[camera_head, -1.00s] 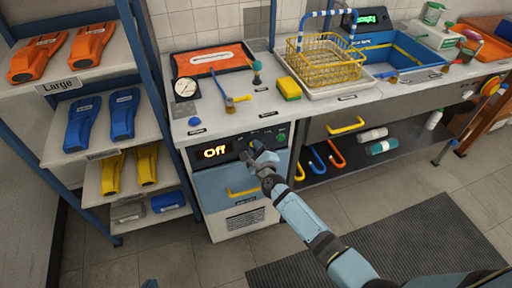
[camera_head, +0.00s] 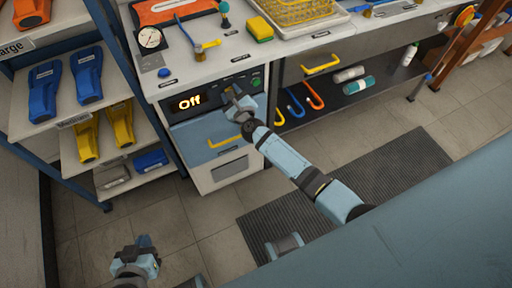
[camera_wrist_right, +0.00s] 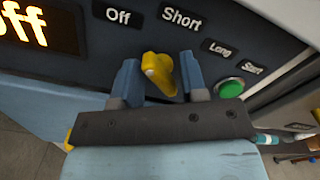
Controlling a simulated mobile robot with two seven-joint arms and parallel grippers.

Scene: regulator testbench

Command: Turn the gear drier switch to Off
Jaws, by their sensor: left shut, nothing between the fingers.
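The gear drier (camera_head: 215,140) is a white and blue cabinet under the counter with a dark control panel. Its lit display (camera_head: 187,102) reads "Off", and part of it shows in the right wrist view (camera_wrist_right: 40,28). The yellow switch knob (camera_wrist_right: 159,72) sits on the panel below the "Off" and "Short" labels, tilted in the picture. My right gripper (camera_head: 234,92) is at the panel. In the right wrist view its two blue fingers (camera_wrist_right: 158,80) stand apart on either side of the knob, with gaps showing. My left gripper (camera_head: 144,243) is shut and empty over the floor, lower left.
A green button (camera_wrist_right: 230,88) is right of the knob, close to my right finger. A dark mat (camera_head: 345,180) lies on clear floor.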

